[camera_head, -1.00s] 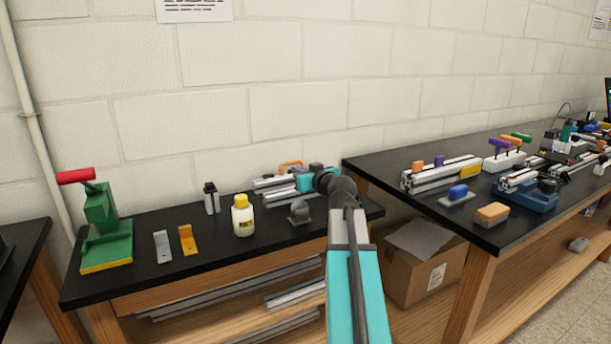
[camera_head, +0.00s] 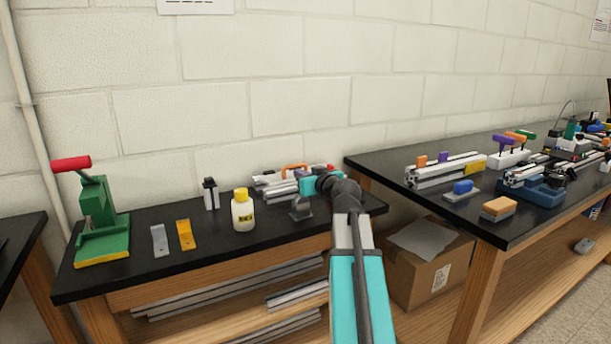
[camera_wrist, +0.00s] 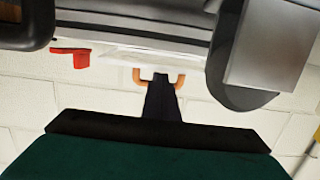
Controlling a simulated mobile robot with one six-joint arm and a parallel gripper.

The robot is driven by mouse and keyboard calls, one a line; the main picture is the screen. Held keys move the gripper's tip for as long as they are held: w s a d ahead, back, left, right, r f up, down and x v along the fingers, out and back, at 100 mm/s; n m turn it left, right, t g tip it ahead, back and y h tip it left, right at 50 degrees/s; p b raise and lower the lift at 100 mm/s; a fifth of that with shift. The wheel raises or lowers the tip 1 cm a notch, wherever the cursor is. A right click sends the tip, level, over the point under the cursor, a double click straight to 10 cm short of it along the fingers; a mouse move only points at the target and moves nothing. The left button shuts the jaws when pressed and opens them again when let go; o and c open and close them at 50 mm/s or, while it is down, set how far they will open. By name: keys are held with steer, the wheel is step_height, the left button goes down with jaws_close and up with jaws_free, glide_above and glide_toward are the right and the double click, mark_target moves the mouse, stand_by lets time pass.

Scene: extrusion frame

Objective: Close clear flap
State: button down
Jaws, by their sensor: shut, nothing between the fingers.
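In the wrist view, a pale strip (camera_wrist: 140,57), which looks like the clear flap, lies along the edge of a grey extrusion assembly. An orange handle (camera_wrist: 180,82) shows beside it; the handle also shows in the head view (camera_head: 293,167) at the back of the left bench. My gripper (camera_wrist: 161,78) shows as a dark taper with its fingers shut and nothing between them. Its tip overlaps the handle in the picture; I cannot tell whether they touch. In the head view my wrist hides part of the assembly, and the flap's angle is unclear.
A grey block (camera_head: 301,208), a yellow-capped bottle (camera_head: 243,212) and a green press (camera_head: 101,228) stand on the left bench (camera_head: 205,250). A red part (camera_wrist: 75,57) sits near the strip. The right bench (camera_head: 410,196) holds several blocks and extrusions. The wall is close behind.

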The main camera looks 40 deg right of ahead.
stand_by(0.3)
steer(key=p+v, duration=0.1)
steer(key=v, duration=0.8)
steer(key=shift+s+r, duration=0.2)
stand_by(0.8)
stand_by(0.5)
